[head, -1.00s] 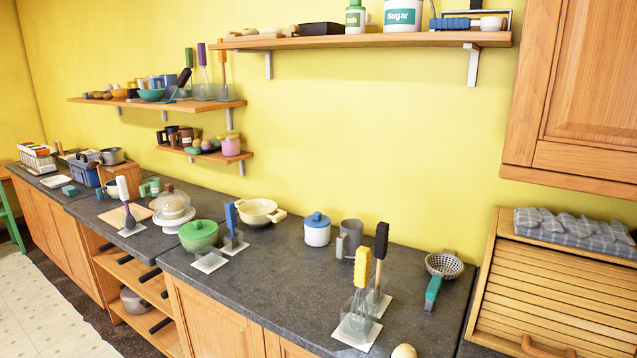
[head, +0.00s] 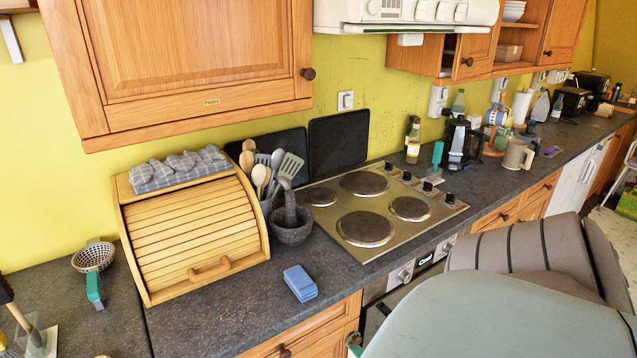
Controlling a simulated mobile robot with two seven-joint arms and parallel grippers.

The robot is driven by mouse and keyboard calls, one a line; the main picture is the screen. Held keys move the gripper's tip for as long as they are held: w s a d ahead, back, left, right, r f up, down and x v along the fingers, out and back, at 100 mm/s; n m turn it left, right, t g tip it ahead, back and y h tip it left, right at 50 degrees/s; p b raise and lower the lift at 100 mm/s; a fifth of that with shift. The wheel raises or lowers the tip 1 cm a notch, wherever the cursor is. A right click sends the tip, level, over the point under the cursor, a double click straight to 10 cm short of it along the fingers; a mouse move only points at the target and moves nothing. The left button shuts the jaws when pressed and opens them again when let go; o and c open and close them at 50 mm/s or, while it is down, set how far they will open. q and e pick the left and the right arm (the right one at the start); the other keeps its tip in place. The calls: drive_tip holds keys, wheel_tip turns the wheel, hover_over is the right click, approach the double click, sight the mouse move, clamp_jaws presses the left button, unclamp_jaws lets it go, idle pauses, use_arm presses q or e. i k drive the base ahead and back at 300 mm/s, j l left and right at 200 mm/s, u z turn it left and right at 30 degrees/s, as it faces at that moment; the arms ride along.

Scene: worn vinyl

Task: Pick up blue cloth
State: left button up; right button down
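A small folded blue cloth (head: 300,283) lies flat on the dark countertop, near its front edge, in the head view. It is to the right of the wooden bread box and in front of the stone mortar, apart from both. Nothing covers it. Neither of my grippers shows in the head view.
The roll-top bread box (head: 195,232) carries a grey checked cloth (head: 180,168). A mortar (head: 291,227) and a utensil pot stand behind the blue cloth, and a hob (head: 375,210) is to the right. Cabinets (head: 185,60) hang above.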

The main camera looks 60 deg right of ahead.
sight(304, 288)
drive_tip(key=z, duration=1.7)
